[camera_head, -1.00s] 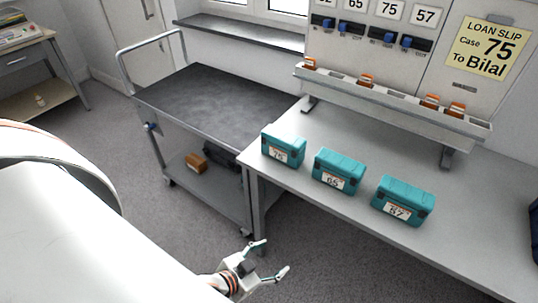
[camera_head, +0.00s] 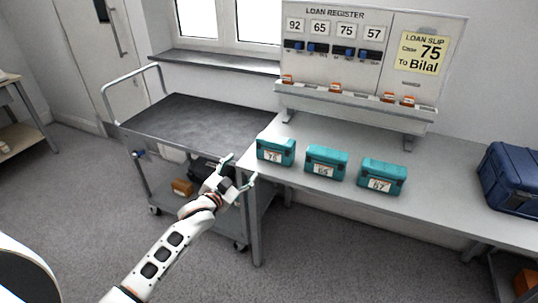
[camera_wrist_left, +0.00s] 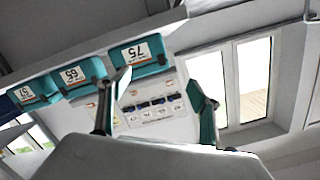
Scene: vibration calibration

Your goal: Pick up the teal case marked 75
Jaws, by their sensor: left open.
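The teal case marked 75 (camera_head: 276,146) stands upright on the table at the left end of a row of teal cases. Its label shows upside down in the left wrist view (camera_wrist_left: 155,62). My left gripper (camera_head: 240,169) is open and empty, just left of this case near the table's left front corner, apart from it. In the left wrist view its two fingers (camera_wrist_left: 160,95) are spread, with the case ahead near one fingertip. The teal case marked 65 (camera_head: 327,157) and the one marked 57 (camera_head: 383,173) stand to the right. My right gripper is out of view.
A grey trolley (camera_head: 190,118) with an empty top stands left of the table (camera_head: 430,200). The loan register (camera_head: 335,60) rises behind the cases; its slip (camera_head: 424,52) reads 75, Bilal. A dark blue box (camera_head: 512,178) sits at the table's right.

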